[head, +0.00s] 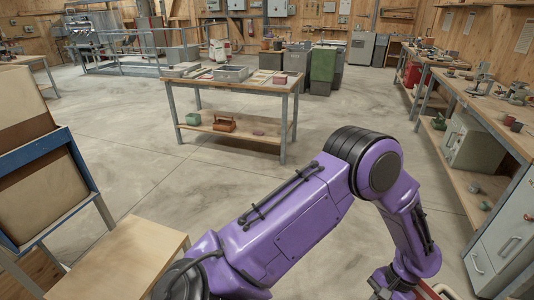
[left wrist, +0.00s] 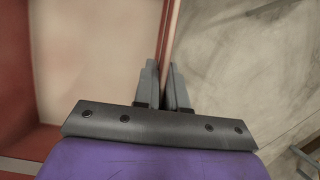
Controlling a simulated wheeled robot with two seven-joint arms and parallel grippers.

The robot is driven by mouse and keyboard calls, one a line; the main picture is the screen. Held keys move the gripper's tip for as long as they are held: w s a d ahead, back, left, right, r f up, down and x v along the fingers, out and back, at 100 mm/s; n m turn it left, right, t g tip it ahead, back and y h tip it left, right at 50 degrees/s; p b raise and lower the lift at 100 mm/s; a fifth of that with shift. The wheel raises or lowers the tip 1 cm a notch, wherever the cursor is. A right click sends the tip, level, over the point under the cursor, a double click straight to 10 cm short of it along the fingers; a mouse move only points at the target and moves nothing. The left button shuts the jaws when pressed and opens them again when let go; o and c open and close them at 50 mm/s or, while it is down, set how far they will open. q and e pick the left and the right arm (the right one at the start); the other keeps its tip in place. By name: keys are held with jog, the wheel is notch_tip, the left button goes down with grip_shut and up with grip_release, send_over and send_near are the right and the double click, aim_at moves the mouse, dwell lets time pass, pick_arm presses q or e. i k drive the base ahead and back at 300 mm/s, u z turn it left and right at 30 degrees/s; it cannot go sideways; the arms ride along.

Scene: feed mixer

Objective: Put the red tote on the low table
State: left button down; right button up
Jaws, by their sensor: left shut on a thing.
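My left gripper (left wrist: 163,75) is shut on a thin upright wall of the red tote (left wrist: 15,80) in the left wrist view. The tote's red side shows at the left, with a pale beige area inside it; most of the tote lies outside that view. In the head view my purple left arm reaches across to the bottom right, where only a little red shows by the wrist. A low table (head: 125,255) with a bare pale wood top stands at the lower left, left of my arm. My right gripper is not in view.
A blue-framed panel (head: 45,180) rises beside the low table. A two-level workbench (head: 232,85) with trays and boxes stands ahead. A long bench (head: 470,100) and a grey cabinet (head: 505,235) line the right. The concrete floor between is clear.

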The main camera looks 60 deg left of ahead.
aim_at(119, 264)
jog(key=u, duration=2.35)
jog(key=i, duration=1.95)
jog(key=u, duration=2.2)
